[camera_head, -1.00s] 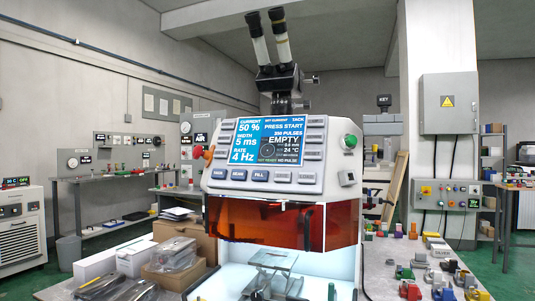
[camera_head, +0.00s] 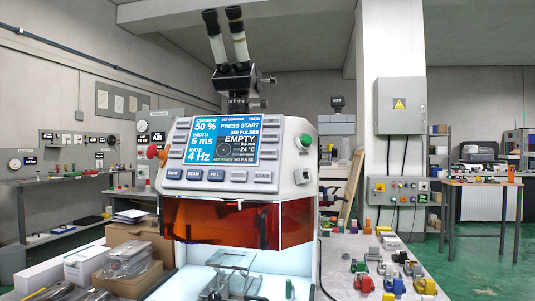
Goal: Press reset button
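No button that I can read as "reset" shows. A grey wall control box (camera_head: 397,190) with several small coloured buttons hangs on the pillar at right; its labels are too small to read. The white machine (camera_head: 235,155) in the middle has a lit blue screen (camera_head: 222,140) reading "PRESS START", "EMPTY" and "NOT READY". Grey keys surround the screen, with blue keys below it. Neither of my grippers is in view.
A workbench (camera_head: 345,250) with several small coloured parts stands right of the machine. Boxes and bagged items (camera_head: 125,260) crowd its left. A wooden-topped table (camera_head: 485,183) stands far right. Green floor (camera_head: 465,260) is open between the workbench and that table.

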